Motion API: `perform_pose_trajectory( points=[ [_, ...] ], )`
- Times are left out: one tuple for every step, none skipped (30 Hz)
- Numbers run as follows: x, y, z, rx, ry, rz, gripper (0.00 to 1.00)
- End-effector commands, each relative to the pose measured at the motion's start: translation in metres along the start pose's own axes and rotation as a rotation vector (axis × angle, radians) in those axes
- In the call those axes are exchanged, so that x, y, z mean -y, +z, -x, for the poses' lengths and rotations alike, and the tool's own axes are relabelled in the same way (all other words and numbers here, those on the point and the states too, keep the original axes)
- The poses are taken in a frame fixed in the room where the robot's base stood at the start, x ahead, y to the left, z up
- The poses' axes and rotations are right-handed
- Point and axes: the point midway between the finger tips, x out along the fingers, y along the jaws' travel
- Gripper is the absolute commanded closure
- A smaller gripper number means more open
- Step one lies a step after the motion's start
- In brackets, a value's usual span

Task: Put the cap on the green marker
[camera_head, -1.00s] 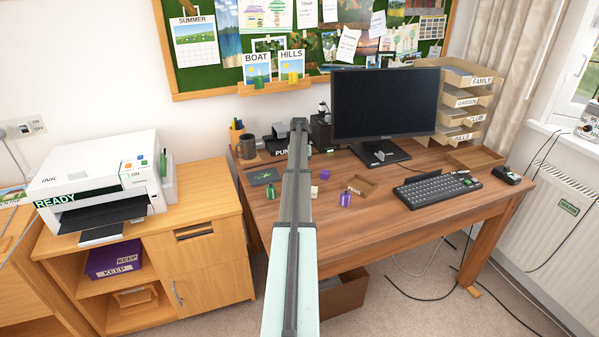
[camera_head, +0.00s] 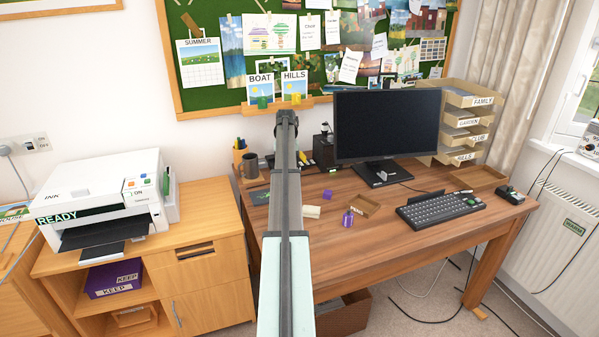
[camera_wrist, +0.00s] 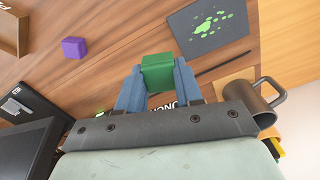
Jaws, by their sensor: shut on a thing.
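My gripper (camera_wrist: 158,88) has two blue fingers and is shut on a green block-like piece (camera_wrist: 157,72) in the wrist view. The piece sits between the fingertips above the wooden desk. I cannot tell whether it is the marker's cap or part of the marker. No green marker is clearly recognisable elsewhere. In the head view my own arm hides the gripper, the piece and a strip of the desk (camera_head: 400,240).
A mug (camera_wrist: 258,98) and a dark pad (camera_wrist: 212,30) are close. Monitor (camera_head: 387,125) and keyboard (camera_head: 440,208) stand farther right.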

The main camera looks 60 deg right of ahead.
Motion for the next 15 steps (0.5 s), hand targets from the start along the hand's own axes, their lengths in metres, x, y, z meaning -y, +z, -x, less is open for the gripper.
perform_pose_trajectory(
  points=[
    [0.018, 0.017, 0.006, -0.001, 0.0, 0.019, 0.93],
    [0.025, 0.026, 0.009, 0.0, 0.0, 0.028, 0.93],
    [0.035, 0.04, 0.013, 0.0, 0.0, 0.039, 0.93],
    [0.043, 0.048, 0.016, -0.001, 0.0, 0.048, 0.93],
    [0.047, 0.06, 0.018, -0.001, 0.0, 0.061, 0.93],
    [0.053, 0.074, 0.021, -0.001, 0.0, 0.078, 0.93],
    [0.057, 0.084, 0.023, -0.001, 0.0, 0.094, 0.93],
    [0.058, 0.096, 0.024, 0.0, 0.0, 0.116, 0.93],
    [0.06, 0.109, 0.025, 0.0, 0.0, 0.145, 0.93],
    [0.059, 0.117, 0.024, 0.001, 0.0, 0.17, 0.93],
    [0.058, 0.124, 0.023, 0.001, 0.0, 0.194, 0.93],
    [0.057, 0.132, 0.022, 0.001, 0.0, 0.227, 0.93],
    [0.057, 0.134, 0.022, 0.001, 0.0, 0.256, 0.93],
    [0.057, 0.137, 0.021, 0.001, 0.0, 0.283, 0.93],
    [0.057, 0.136, 0.022, 0.001, 0.0, 0.314, 0.93]
  ],
)
